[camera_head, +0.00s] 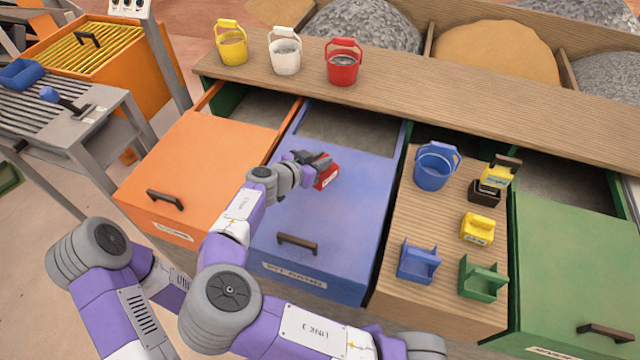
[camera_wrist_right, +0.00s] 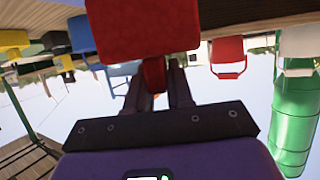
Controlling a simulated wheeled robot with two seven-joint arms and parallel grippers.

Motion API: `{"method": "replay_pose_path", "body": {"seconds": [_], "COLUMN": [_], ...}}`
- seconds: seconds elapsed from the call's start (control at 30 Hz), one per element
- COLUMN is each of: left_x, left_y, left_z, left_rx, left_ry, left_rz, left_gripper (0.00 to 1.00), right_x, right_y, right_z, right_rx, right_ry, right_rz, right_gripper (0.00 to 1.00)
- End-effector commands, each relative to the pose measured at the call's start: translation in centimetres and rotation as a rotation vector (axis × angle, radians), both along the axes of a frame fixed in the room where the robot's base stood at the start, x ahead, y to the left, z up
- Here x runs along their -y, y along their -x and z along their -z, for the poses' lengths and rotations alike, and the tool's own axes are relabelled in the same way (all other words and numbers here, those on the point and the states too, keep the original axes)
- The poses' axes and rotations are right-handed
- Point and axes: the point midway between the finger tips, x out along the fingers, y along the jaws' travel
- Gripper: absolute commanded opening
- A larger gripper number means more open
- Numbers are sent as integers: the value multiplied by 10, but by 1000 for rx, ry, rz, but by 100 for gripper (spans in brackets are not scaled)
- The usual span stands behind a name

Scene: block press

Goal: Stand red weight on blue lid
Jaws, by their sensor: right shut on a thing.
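The red weight (camera_head: 327,173) is at my right gripper (camera_head: 303,158), over the back part of the blue lid (camera_head: 345,215). In the wrist view the red block (camera_wrist_right: 145,30) fills the top, and its narrow red handle is between my fingers (camera_wrist_right: 154,85). The right gripper is shut on it. The weight is close to the lid surface; whether it touches is unclear. The blue lid has a brown handle at its front and leaves a gap open behind it. My left gripper is not in view.
An orange lid (camera_head: 190,175) is to the left, a green lid (camera_head: 575,265) to the right. A wooden top (camera_head: 440,285) between holds a blue bucket (camera_head: 435,168), a yellow weight (camera_head: 477,228) and blue and green holders. Yellow, white and red buckets (camera_head: 343,65) stand on the back shelf.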

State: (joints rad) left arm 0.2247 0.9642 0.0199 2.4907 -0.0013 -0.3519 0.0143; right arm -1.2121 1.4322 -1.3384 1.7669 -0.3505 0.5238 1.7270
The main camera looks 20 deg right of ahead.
Motion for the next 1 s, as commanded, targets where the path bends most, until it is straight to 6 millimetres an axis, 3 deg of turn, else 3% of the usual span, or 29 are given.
{"method": "replay_pose_path", "body": {"seconds": [0.1,0.37,0.6,0.8,0.83,1.0], "left_x": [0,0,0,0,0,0], "left_y": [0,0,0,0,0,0], "left_z": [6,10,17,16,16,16], "left_rx": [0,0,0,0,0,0], "left_ry": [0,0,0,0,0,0], "left_rz": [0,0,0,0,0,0], "left_gripper": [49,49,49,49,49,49], "right_x": [1,1,0,0,0,0], "right_y": [0,0,0,0,0,0], "right_z": [22,42,72,73,74,74], "right_rx": [0,1,1,2,-1,0], "right_ry": [4,2,3,0,-2,-1], "right_rz": [0,0,-1,-1,-1,-1], "right_gripper": [0,0,0,0,24,47]}}
